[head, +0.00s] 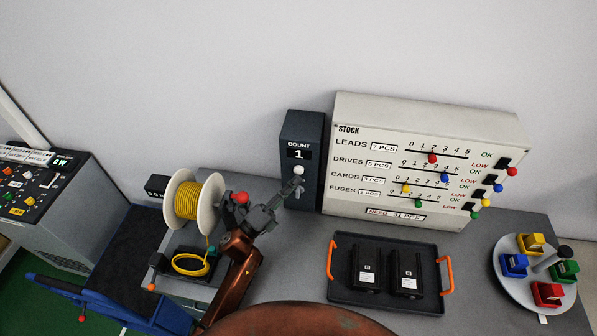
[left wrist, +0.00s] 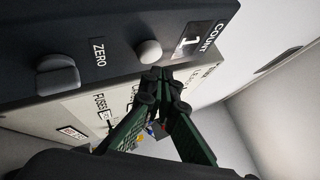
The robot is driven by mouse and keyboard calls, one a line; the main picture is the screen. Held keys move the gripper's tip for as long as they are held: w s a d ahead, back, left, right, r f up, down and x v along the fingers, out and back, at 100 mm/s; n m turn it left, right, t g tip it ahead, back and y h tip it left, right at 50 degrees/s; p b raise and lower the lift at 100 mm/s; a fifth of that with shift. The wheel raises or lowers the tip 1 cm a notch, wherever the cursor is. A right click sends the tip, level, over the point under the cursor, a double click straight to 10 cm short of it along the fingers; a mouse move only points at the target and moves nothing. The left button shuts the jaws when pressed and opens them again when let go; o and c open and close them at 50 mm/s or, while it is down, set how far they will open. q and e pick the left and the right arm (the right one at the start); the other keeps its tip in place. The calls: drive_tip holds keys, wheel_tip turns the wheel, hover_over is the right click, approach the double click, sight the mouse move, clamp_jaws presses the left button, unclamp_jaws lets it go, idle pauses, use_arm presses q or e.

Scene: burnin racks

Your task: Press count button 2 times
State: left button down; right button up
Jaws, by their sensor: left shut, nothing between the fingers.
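The dark count box (head: 308,130) stands upright at the back of the grey table, left of the stock board. Its display (head: 299,154) reads 1. Below the display is a round white count button (head: 299,170); it also shows in the left wrist view (left wrist: 149,53). My left gripper (head: 297,184) is shut and empty, its tips just below and in front of the button. In the left wrist view, the closed tips (left wrist: 160,76) are close beside the button; whether they touch it I cannot tell. A knob marked ZERO (left wrist: 58,75) sits farther along the box. My right gripper is not seen.
The stock board (head: 420,120) with coloured sliders stands to the right. A dark tray (head: 345,298) with orange handles holds two black modules. A yellow wire spool (head: 187,200) stands at left, near my arm. A round turntable (head: 512,288) with coloured blocks is at far right.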

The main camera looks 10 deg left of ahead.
use_arm(q)
drive_tip(key=shift+w, duration=0.2)
idle(0.5)
drive_tip(key=shift+w, duration=0.25)
drive_tip(key=shift+w+b, duration=0.5)
idle(0.6)
drive_tip(key=shift+s, duration=0.95)
drive_tip(key=s+p, duration=0.1)
drive_tip(key=s, duration=0.4)
idle(0.4)
drive_tip(key=shift+d, duration=0.15)
idle(0.6)
